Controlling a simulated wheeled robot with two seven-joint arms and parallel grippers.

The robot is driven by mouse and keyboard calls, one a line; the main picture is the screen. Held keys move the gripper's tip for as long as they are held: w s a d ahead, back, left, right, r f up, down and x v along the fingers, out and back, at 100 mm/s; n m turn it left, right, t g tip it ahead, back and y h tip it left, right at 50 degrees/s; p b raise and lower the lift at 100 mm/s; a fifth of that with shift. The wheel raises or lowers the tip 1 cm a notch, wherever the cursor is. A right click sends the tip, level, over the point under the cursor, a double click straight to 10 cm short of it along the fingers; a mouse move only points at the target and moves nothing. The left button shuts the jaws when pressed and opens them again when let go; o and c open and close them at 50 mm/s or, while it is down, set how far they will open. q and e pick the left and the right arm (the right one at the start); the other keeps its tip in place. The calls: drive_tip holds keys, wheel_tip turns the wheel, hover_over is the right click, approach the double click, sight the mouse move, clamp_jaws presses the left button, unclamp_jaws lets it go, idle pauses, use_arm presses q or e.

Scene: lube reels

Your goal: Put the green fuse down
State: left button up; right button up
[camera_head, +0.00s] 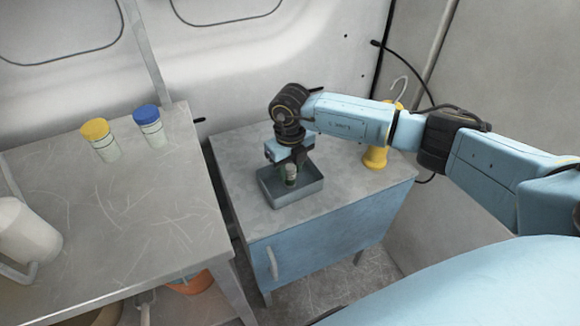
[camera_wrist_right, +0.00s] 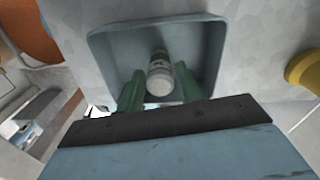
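The green fuse (camera_head: 291,174) is a small cylinder with a pale label band, in or just above the grey metal tray (camera_head: 304,192) on the blue cabinet. My right gripper (camera_head: 287,169) points down into the tray with its fingers around the fuse. In the right wrist view, the fuse (camera_wrist_right: 160,76) shows a pale end between the two green fingers of the gripper (camera_wrist_right: 159,88), which appear to close on its sides. The tray (camera_wrist_right: 103,45) surrounds it there. Whether the fuse touches the tray floor is unclear. My left gripper is in neither view.
A white jug (camera_head: 24,235) stands at that table's left edge. A yellow object with a hook (camera_head: 375,157) stands behind my right arm. The cabinet top (camera_head: 238,165) around the tray is mostly clear.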

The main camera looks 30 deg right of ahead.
sight(290, 167)
drive_tip(key=shift+o, duration=1)
drive_tip(key=shift+r, duration=0.2)
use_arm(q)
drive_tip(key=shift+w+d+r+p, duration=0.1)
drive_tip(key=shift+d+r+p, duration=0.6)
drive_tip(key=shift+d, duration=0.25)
use_arm(e)
wheel_tip(290, 167, up, 12)
